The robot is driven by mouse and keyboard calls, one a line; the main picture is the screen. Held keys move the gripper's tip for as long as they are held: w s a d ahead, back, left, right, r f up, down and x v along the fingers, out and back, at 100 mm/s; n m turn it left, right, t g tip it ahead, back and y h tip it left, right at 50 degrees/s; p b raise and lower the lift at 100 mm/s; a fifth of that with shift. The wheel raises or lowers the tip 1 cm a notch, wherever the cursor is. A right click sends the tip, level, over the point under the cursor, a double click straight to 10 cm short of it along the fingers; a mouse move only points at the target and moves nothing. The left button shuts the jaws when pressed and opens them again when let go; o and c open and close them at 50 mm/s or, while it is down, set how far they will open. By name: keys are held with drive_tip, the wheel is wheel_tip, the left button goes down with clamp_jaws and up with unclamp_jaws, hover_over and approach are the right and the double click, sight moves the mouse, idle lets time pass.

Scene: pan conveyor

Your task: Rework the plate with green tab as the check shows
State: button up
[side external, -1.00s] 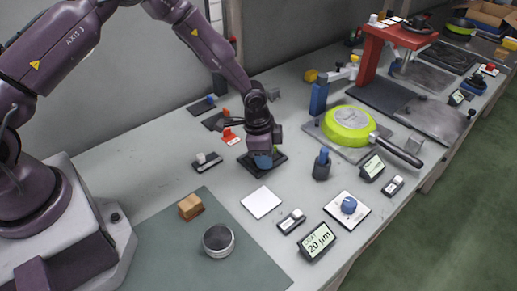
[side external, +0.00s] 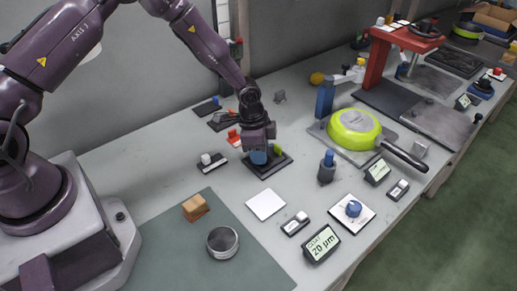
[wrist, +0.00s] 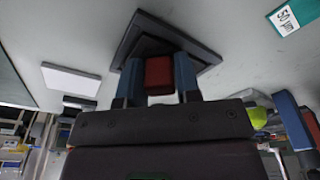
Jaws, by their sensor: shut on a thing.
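My gripper (side external: 259,157) points down with its blue fingers over a dark square base (side external: 268,168) on the bench. In the wrist view the blue fingers (wrist: 158,82) are shut on a red block (wrist: 159,75), with the dark square base (wrist: 140,35) just beyond it. I cannot tell whether the block touches the base. A small green piece (side external: 279,150) shows at the right side of the gripper; I cannot tell whether it is the plate's tab. A check display (side external: 321,243) reads 20 µm at the front.
A white square tile (side external: 265,204) lies in front of the base. A lime-green pan (side external: 354,128) stands to the right, near a blue post (side external: 325,97). A wooden block (side external: 195,207) and a metal ring (side external: 222,242) are on the green mat (side external: 250,267).

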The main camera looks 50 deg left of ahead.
sight(272, 170)
drive_tip(key=d, duration=0.4)
wheel_tip(272, 170, up, 8)
idle(0.7)
drive_tip(key=shift+d, duration=0.15)
idle(0.4)
